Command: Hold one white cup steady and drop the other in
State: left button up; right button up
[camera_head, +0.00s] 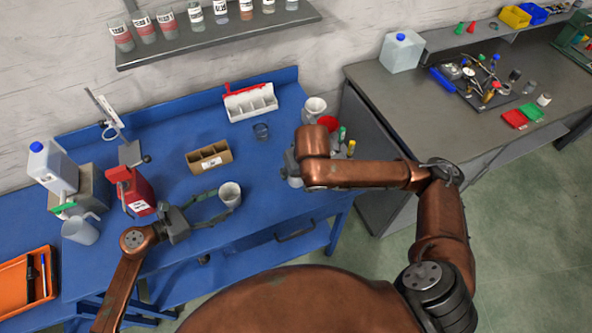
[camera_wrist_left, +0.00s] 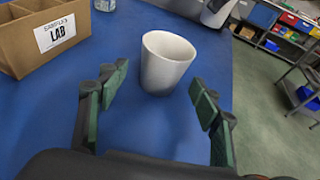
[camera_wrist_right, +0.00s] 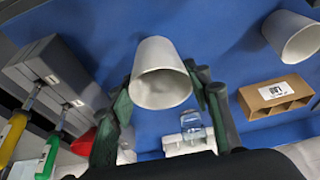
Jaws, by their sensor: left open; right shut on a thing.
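One white cup (camera_head: 230,194) stands upright on the blue table (camera_head: 185,110), between the spread fingers of my left gripper (camera_head: 212,209). In the left wrist view this cup (camera_wrist_left: 167,65) shows ahead between the open fingers (camera_wrist_left: 158,98), with a gap on each side. My right gripper (camera_wrist_right: 163,88) is shut on the other white cup (camera_wrist_right: 160,75), its mouth facing the lower part of the right wrist view. The first cup (camera_wrist_right: 291,36) shows at that view's upper right, apart from it.
A cardboard box (camera_head: 209,158), a clear glass (camera_head: 261,131) and a white rack (camera_head: 250,102) stand behind the cups. Yellow- and green-handled tools (camera_head: 351,149) and a white container (camera_head: 315,108) are near my right wrist.

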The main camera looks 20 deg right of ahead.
aim_at(229, 199)
pick_arm(q)
jog(key=b+x, duration=0.1)
jog(key=x, duration=0.2)
jog(key=shift+d+f, duration=0.1)
jog(key=shift+d, duration=0.25)
pick_arm(e)
jog(key=shift+f, duration=0.75)
pick_arm(q)
jog(key=shift+d, duration=0.2)
pick_arm(e)
jog(key=shift+s, duration=0.1)
pick_arm(q)
jog(key=shift+w, duration=0.1)
jog(key=c, duration=0.8)
